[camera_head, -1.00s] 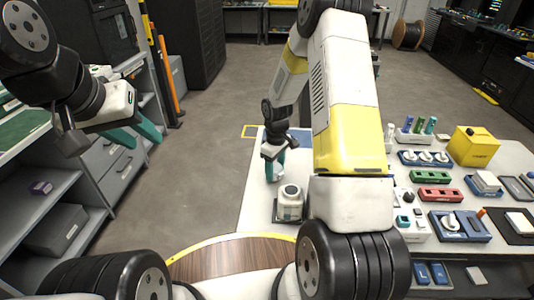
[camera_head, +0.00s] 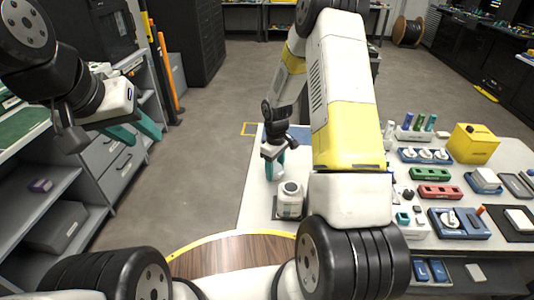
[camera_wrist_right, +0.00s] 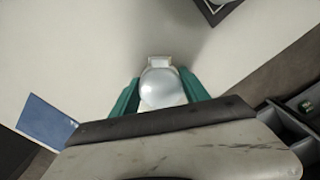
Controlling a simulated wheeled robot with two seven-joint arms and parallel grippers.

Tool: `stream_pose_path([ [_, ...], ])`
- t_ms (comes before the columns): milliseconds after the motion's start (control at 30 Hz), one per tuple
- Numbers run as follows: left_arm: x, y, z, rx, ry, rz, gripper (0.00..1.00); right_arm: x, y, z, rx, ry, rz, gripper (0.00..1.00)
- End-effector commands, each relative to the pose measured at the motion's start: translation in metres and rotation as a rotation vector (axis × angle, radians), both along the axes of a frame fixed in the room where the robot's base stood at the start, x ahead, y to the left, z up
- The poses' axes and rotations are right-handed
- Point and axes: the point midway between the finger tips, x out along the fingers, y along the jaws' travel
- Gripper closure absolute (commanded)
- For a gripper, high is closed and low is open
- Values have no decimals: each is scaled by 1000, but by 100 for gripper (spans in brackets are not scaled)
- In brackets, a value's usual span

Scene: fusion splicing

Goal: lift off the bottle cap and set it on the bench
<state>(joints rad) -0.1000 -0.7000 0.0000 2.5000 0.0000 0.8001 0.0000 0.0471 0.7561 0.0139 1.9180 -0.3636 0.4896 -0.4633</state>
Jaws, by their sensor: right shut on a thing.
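My right gripper (camera_head: 275,172) is shut on a pale, rounded cap (camera_wrist_right: 160,88). In the right wrist view the cap sits between the two teal fingers, over the light bench top. I cannot tell whether it touches the bench. The bottle (camera_head: 290,203) is a squat white container with a dark round top, upright on a dark base on the bench (camera_head: 254,205). The gripper is beside it, further back and to the left. My left gripper (camera_head: 137,133) is open and empty, off to the left near the shelving, away from the bench.
A blue patch (camera_wrist_right: 45,121) lies on the bench near the right gripper. On the right of the bench are a yellow box (camera_head: 473,145), a green holder (camera_head: 430,174), a red holder (camera_head: 440,191) and blue trays. Grey shelving (camera_head: 55,195) stands at the left. My right arm hides part of the bench.

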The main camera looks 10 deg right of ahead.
Motion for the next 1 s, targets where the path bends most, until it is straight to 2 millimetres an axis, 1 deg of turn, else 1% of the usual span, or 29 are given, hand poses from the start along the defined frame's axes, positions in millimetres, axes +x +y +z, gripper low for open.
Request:
stream_pose_path([
  [300, 0, 0, 0, 0, 0, 0, 64, 0, 0, 0, 1, -1, 0, 82],
  [333, 0, 0, 0, 0, 0, 0, 64, 0, 0, 0, 1, -1, 0, 43],
  [433, 0, 0, 0, 0, 0, 0, 64, 0, 0, 0, 1, -1, 0, 23],
  [467, 0, 0, 0, 0, 0, 0, 64, 0, 0, 0, 0, 0, 0, 21],
  [767, 0, 0, 0, 0, 0, 0, 64, 0, 0, 1, 1, -1, 0, 21],
  [1000, 0, 0, 0, 0, 0, 0, 64, 1, 0, 18, 1, -2, 0, 21],
])
